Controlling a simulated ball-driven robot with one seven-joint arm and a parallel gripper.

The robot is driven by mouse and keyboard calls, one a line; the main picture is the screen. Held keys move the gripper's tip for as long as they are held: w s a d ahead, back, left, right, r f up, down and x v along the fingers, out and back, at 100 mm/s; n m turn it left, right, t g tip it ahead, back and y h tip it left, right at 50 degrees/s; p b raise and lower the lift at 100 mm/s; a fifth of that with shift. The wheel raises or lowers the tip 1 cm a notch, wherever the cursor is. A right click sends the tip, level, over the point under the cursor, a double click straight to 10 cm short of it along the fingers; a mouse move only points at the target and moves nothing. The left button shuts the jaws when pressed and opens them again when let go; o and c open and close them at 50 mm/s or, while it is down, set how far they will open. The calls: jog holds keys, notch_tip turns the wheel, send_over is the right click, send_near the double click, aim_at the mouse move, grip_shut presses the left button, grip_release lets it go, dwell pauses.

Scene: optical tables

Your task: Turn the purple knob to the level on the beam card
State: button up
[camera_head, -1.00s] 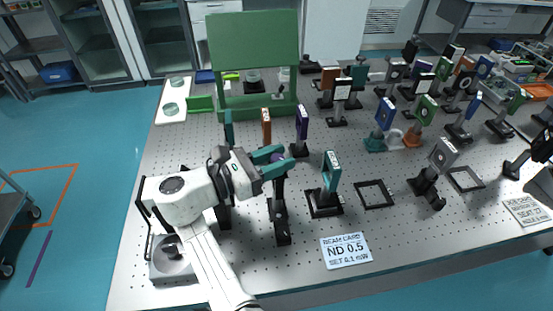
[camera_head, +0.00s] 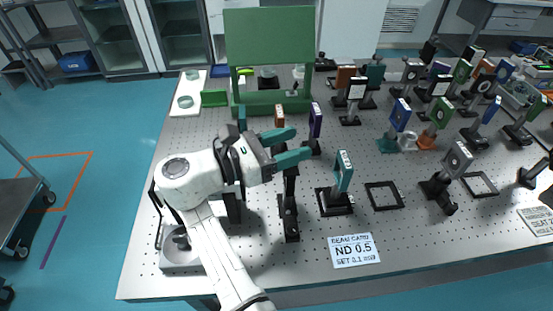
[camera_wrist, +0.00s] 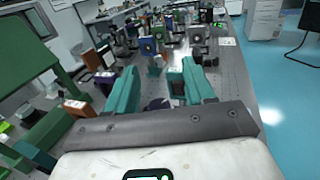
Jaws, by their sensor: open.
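The beam card (camera_head: 354,250) lies flat near the table's front edge and reads "BEAM CARD ND 0.5 SET 0.1 mW", with the last line small. My gripper (camera_head: 300,143) is open, its two teal fingers spread apart above a black post mount (camera_head: 289,205). In the wrist view, a dark purple round top, which looks like the purple knob (camera_wrist: 158,104), shows low between the open fingers (camera_wrist: 158,88). In the head view the knob is hidden by my fingers. No level marking on it can be read.
A teal-framed holder (camera_head: 343,172) on a black base stands close right of my fingers. A purple plate (camera_head: 315,121) and an orange one (camera_head: 279,117) stand behind. A green panel (camera_head: 268,40) rises at the back. An empty black frame (camera_head: 384,196) lies flat to the right.

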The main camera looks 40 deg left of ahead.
jog(key=s+d+r, duration=0.6)
jog(key=s+r, duration=0.2)
jog(key=s, duration=0.3)
jog(key=shift+d+r, duration=0.25)
jog(key=shift+d, duration=0.1)
jog(key=shift+o, duration=0.2)
